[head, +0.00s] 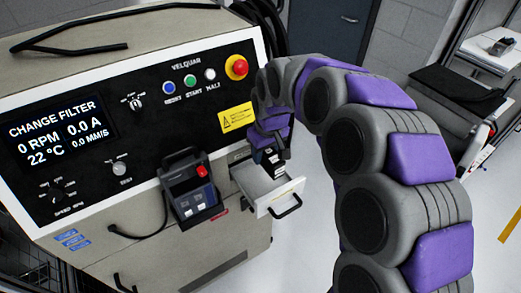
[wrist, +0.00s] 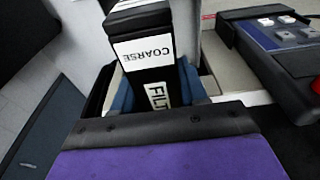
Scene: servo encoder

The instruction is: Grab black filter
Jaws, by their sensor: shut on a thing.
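The black filter (wrist: 150,72) shows in the wrist view as a dark block with white labels reading "COARSE" and "FIL", the rest of the word hidden. My gripper (head: 270,154) is shut on the filter, at the open drawer (head: 285,197) on the machine's front. In the head view the filter (head: 276,170) is small and partly hidden by my gripper. It is upright or slightly tilted, in or just over the drawer. I cannot tell whether it touches the drawer's bottom.
The machine's control panel (head: 130,110) reads "CHANGE FILTER", with a red stop button (head: 237,67). A dark handheld unit (head: 190,187) hangs left of the drawer and shows in the wrist view (wrist: 283,45). The floor (head: 300,245) right of the machine is clear.

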